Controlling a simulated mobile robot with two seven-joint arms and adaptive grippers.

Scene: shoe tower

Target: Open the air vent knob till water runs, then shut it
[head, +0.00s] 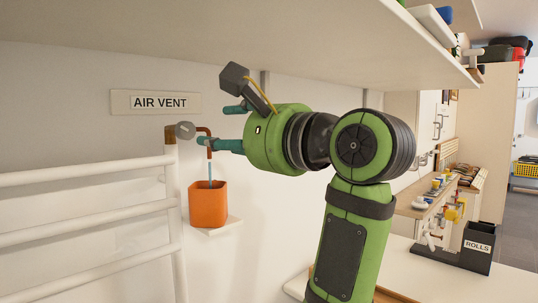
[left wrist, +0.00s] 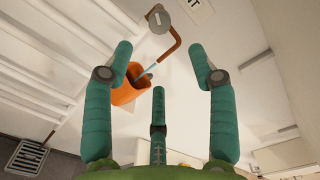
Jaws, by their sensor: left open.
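The grey round air vent knob (head: 185,130) sits on the wall-side end of the towel rail, below the AIR VENT sign (head: 156,102). It also shows in the left wrist view (left wrist: 159,22), with a dark slot. A copper spout (head: 210,139) bends down beside it. A thin blue stream of water (head: 210,170) runs from the spout into an orange cup (head: 207,204). My left gripper (head: 213,127) is open and empty, its teal fingers just right of the knob and spout. In the left wrist view the knob lies beyond the spread fingertips, apart from them. My right gripper is out of view.
The white rail (head: 85,174) fills the left side. The cup stands on a small white wall ledge (head: 222,228). A long shelf (head: 250,46) hangs above my arm. A counter with a black ROLLS box (head: 477,247) is at right.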

